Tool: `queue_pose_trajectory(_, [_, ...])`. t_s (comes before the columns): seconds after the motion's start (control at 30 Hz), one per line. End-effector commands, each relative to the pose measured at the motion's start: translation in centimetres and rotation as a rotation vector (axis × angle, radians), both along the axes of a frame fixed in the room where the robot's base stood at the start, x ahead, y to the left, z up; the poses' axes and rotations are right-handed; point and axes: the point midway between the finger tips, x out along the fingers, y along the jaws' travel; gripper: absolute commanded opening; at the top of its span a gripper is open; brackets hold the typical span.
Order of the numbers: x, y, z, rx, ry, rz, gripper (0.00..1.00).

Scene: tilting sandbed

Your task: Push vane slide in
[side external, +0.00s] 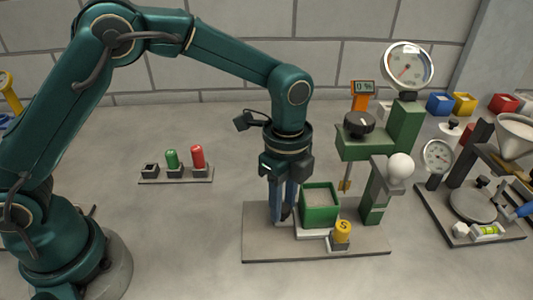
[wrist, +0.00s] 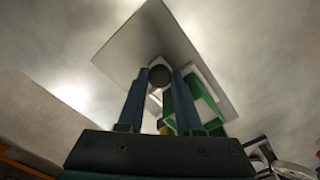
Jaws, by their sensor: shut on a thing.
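My gripper (side external: 282,216) points down at the left part of the grey base plate (side external: 262,246). Its two blue-grey fingers are shut on a dark round knob, which shows between the fingertips in the wrist view (wrist: 160,75). A green square box (side external: 319,215) filled with sand stands on a white slide (side external: 312,234) just right of the fingers. The box also shows beside the right finger in the wrist view (wrist: 203,102). The brass vane (side external: 346,185) hangs under the green head (side external: 362,148), right of the box. The knob's link to the slide is hidden.
A yellow knob (side external: 342,229) stands at the plate's front, and a white ball (side external: 400,168) tops a green post on the right. A rack with green and red handles (side external: 176,174) lies left. A separate gauge rig (side external: 470,205) stands right. Floor in front is clear.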

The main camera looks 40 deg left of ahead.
Motion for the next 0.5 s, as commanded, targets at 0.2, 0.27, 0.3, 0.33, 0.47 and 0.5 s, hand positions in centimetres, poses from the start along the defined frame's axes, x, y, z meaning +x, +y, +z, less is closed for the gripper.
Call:
queue_pose_trajectory(0.2, [0.32, -0.35, 0.09, -0.003, -0.006, 0.001, 0.0])
queue_pose_trajectory(0.27, [0.31, -0.34, 0.09, -0.003, -0.005, 0.001, 0.0])
queue_pose_trajectory(0.3, [0.3, -0.34, 0.09, -0.003, -0.005, 0.001, 0.0])
queue_pose_trajectory(0.33, [0.3, -0.33, 0.09, -0.003, -0.005, 0.001, 0.0])
queue_pose_trajectory(0.47, [0.28, -0.32, 0.08, -0.003, -0.004, 0.001, 0.47])
queue_pose_trajectory(0.5, [0.27, -0.31, 0.07, -0.003, -0.004, 0.001, 0.47])
